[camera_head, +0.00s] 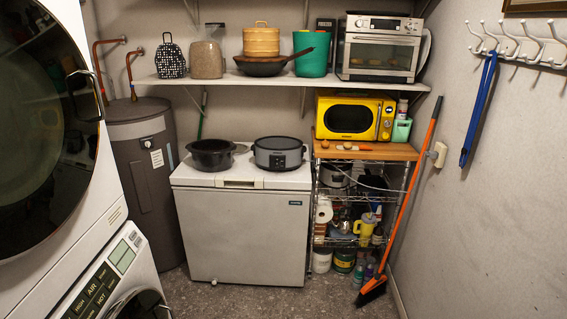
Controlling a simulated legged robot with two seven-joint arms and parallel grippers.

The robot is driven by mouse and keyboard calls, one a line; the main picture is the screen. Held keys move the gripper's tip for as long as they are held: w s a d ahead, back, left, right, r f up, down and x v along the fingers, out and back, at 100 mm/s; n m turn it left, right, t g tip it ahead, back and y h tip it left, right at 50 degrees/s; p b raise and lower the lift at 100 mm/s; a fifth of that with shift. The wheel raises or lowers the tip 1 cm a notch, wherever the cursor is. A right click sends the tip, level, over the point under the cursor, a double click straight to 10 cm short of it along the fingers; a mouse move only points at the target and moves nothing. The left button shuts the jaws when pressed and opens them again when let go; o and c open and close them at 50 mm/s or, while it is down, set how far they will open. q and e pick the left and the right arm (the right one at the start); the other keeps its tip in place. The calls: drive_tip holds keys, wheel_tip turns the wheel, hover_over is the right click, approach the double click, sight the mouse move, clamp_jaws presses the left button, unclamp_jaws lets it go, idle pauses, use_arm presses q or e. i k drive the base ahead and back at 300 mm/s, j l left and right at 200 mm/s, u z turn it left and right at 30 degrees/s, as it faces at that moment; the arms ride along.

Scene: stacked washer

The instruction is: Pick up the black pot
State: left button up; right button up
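A black pot (211,155) stands upright on the left part of the white chest freezer's lid. It looks open at the top, with a handle sticking out to its right. Right of it on the same lid sits a grey slow cooker (279,153) with a dark lid. Neither of my grippers shows in the head view.
The white chest freezer (245,235) stands against the back wall, under a loaded shelf (200,81). A grey water heater (147,180) is left of it and a wire rack (345,240) right. Stacked washers (105,215) fill the left. A broom (408,190) leans right. Floor in front is clear.

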sight(207, 155)
drive_tip(key=i+j+z, duration=0.2)
drive_tip(key=i, duration=0.2)
drive_tip(key=i+j+z, duration=0.2)
drive_tip(key=i, duration=0.15)
drive_tip(key=i+j+z, duration=0.2)
drive_tip(key=i, duration=0.2)
drive_tip(key=l, duration=0.1)
